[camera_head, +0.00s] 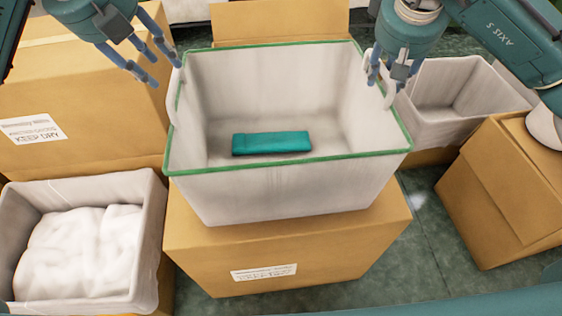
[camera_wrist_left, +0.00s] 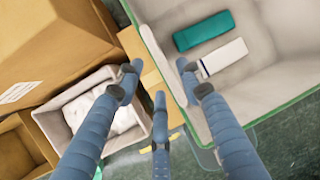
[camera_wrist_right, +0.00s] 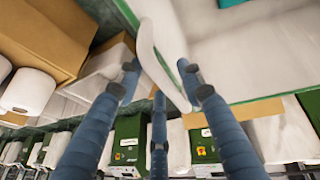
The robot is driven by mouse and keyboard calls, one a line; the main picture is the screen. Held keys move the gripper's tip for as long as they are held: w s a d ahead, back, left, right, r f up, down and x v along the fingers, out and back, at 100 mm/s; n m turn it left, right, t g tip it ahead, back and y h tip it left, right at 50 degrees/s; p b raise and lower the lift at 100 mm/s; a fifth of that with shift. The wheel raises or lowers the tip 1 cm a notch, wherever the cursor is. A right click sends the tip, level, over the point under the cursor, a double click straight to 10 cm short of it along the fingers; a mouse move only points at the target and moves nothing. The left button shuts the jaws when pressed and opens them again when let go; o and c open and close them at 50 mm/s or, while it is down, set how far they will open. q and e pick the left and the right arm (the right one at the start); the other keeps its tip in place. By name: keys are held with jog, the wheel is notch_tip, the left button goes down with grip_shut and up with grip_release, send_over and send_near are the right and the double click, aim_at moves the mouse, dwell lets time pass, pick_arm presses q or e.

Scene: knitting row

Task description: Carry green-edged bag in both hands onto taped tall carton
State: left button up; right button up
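The white bag with a green edge (camera_head: 286,196) stands open and upright on a cardboard carton (camera_head: 330,255) in the middle. A teal folded item (camera_head: 272,143) lies inside; the left wrist view also shows a white item with a dark band (camera_wrist_left: 224,57) there. A tall carton with tape across its top (camera_head: 95,105) stands at the left.
A pale bin of white material (camera_head: 152,225) is at the front left. Another pale bin (camera_head: 450,125) and a brown carton (camera_head: 500,190) stand at the right. The right wrist view shows a row of green-and-white machines (camera_wrist_right: 130,140). Some floor (camera_head: 425,225) is bare between cartons.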

jog(key=shift+r, duration=0.1)
pick_arm(q)
jog(key=v, duration=0.6)
jog(key=shift+f, duration=0.1)
pick_arm(e)
jog(key=v, duration=1.1)
jog(key=shift+s+r, duration=0.2)
jog(key=shift+r, duration=0.1)
